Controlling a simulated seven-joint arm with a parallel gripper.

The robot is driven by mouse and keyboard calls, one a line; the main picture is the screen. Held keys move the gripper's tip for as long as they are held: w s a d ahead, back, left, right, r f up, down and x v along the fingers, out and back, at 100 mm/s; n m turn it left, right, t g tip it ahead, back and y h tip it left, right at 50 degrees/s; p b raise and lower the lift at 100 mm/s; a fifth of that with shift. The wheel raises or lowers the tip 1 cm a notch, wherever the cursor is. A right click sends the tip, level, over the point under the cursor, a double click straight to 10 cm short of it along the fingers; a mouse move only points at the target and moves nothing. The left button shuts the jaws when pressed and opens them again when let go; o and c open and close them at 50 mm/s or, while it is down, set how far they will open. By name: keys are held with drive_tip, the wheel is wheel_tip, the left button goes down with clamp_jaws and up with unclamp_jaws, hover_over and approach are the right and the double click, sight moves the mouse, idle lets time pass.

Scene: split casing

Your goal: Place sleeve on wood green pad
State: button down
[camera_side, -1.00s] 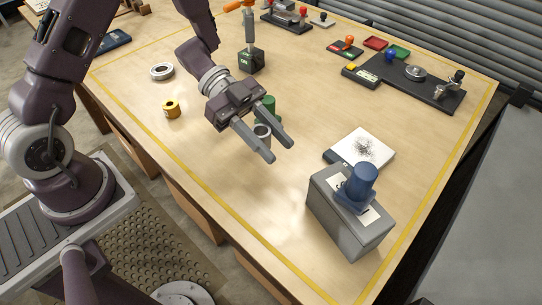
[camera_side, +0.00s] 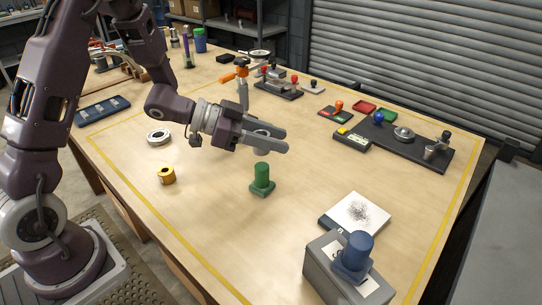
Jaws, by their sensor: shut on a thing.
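My gripper (camera_side: 284,141) is shut on a small grey sleeve (camera_side: 262,133), held between its two grey fingers above the table. The fingers hide much of the sleeve. A green post (camera_side: 262,173) on a flat green base stands upright below and in front of the gripper, apart from it. I cannot make out a separate wood green pad.
A yellow ring part (camera_side: 166,175) and a metal ring (camera_side: 158,137) lie to the left. A grey box (camera_side: 335,275) with a blue knob part (camera_side: 356,252) and a white-topped pad (camera_side: 358,213) stand front right. A black fixture plate (camera_side: 405,145) is at the right. The table between is clear.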

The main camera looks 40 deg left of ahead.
drive_tip(key=shift+f, duration=2)
drive_tip(key=shift+f, duration=0.1)
drive_tip(key=shift+f, duration=0.1)
drive_tip(key=c, duration=1)
unclamp_jaws()
drive_tip(key=shift+o, duration=0.2)
